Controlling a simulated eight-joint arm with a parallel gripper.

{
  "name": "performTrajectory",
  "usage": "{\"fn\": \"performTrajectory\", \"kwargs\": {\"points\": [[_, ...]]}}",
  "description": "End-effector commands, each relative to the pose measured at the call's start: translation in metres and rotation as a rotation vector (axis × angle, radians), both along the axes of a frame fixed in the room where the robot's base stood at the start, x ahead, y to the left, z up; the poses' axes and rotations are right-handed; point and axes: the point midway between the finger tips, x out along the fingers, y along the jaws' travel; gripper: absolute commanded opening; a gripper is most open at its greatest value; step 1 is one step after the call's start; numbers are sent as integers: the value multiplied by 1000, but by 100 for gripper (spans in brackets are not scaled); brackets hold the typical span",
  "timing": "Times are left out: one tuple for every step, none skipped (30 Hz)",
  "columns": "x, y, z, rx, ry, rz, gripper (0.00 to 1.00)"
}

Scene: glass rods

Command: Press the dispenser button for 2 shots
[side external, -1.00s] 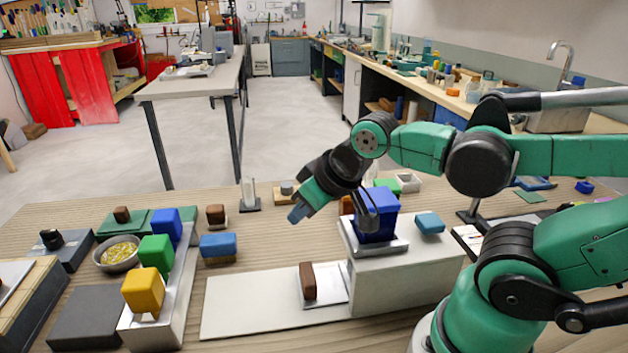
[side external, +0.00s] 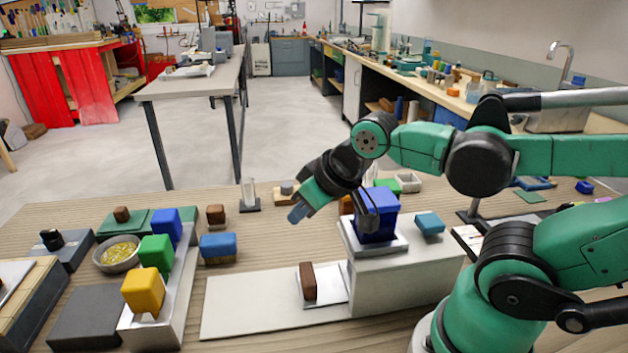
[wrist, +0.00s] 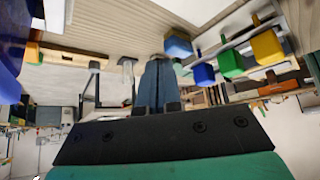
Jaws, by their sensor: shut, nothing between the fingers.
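My gripper (side external: 298,214) points down and left above the table's middle, with its blue-grey fingers together and empty. The closed fingers also show in the wrist view (wrist: 158,85). No part is clearly marked as the dispenser button. A low wooden block with a grey round cap (side external: 287,189) sits behind my gripper, apart from it. A clear upright tube on a dark base (side external: 249,194) stands left of that block. A black knob on a grey box (side external: 51,239) is at the far left. I cannot tell which one is the dispenser button.
A blue bin-like block (side external: 377,214) stands on a white box (side external: 405,275) right of my gripper. A brown block (side external: 309,281) sits on a plate in front. Blue, green and yellow blocks (side external: 143,290) line a metal rail at left. Bare table lies below my gripper.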

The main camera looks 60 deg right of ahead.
Motion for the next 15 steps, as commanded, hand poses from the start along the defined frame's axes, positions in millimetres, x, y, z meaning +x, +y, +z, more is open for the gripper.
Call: {"fn": "performTrajectory", "kwargs": {"points": [[0,0,0,0,0,0,0],[0,0,1,0,0,0,0],[0,0,2,0,0,0,0],[0,0,4,0,0,0,0],[0,0,7,0,0,0,0],[1,0,12,0,0,0,0],[1,0,16,0,0,0,0],[0,0,22,0,0,0,0],[0,0,31,0,0,0,0],[0,0,39,0,0,0,0],[0,0,48,0,0,0,0],[0,0,60,0,0,0,0],[0,0,70,0,0,0,0],[0,0,80,0,0,0,0],[0,0,92,0,0,0,0]]}}
